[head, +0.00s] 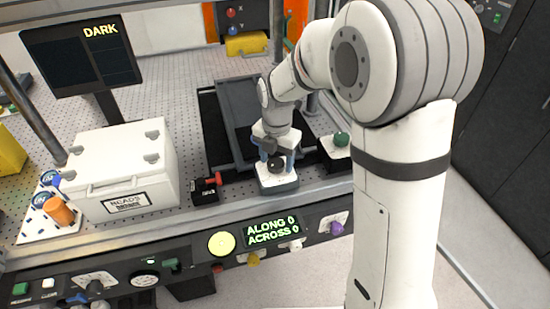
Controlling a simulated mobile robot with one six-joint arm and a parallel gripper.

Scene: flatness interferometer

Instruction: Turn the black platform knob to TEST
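A round black knob (276,165) sits on a small white-topped block (278,182) near the front edge of the perforated table. My gripper (276,157) points down right over this block, with a bluish finger on each side of the knob. I cannot tell whether the fingers touch the knob or stand apart from it. The knob's pointer and any TEST label are too small or hidden to read. Another black knob (94,287) is on the front panel at the lower left.
A small black block with a red part (208,188) is closer. A green knob (341,140) is to the right. A screen (82,58) reads DARK; a display (271,231) reads ALONG 0, ACROSS 0.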

